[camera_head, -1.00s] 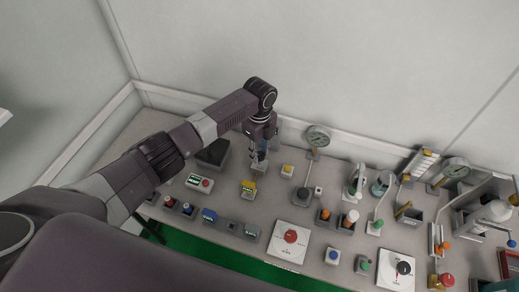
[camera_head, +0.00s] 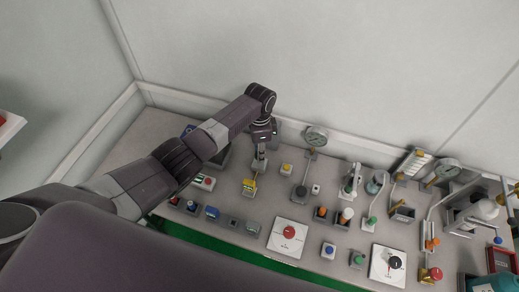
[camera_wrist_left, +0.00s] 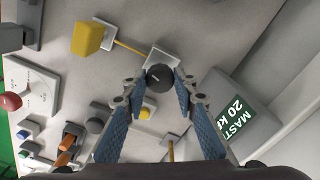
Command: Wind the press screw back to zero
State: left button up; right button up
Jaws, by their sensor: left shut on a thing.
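My left gripper (camera_head: 261,152) points down over the back left of the bench. In the left wrist view, its two blue-padded fingers (camera_wrist_left: 160,80) close in on a dark round knob (camera_wrist_left: 158,77) with a small light mark. The knob sits in front of a pale square plate (camera_wrist_left: 163,56). The gripper is shut on this knob; in the head view the gripper hides most of it, above a pale base (camera_head: 259,164). I cannot tell for sure that it is the press screw. My right gripper is not in view.
A yellow block (camera_head: 249,185) stands just in front of the gripper. A dial plate with a red knob (camera_head: 289,232) lies further forward. Gauges, levers and small testers crowd the bench's right half.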

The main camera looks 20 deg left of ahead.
pick_arm(q)
jog(key=n+p, duration=0.1)
jog(key=n, duration=0.4)
jog(key=shift+d+r+n+p, duration=0.15)
jog(key=shift+n+p, duration=0.15)
jog(key=shift+p, duration=0.1)
jog(key=n+p, duration=0.1)
jog(key=n, duration=0.5)
jog(key=n+p, duration=0.1)
jog(key=n, duration=0.5)
jog(key=shift+n, duration=0.3)
jog(key=n, duration=1.2)
jog(key=shift+n, duration=0.4)
jog(key=n, duration=0.6)
jog(key=shift+f, duration=0.2)
jog(key=n+b, duration=0.1)
jog(key=n, duration=0.4)
jog(key=shift+n, duration=0.4)
jog(key=n+b, duration=0.1)
jog(key=n, duration=0.3)
jog(key=shift+s+n+b, duration=0.15)
jog(key=shift+n+b, duration=0.25)
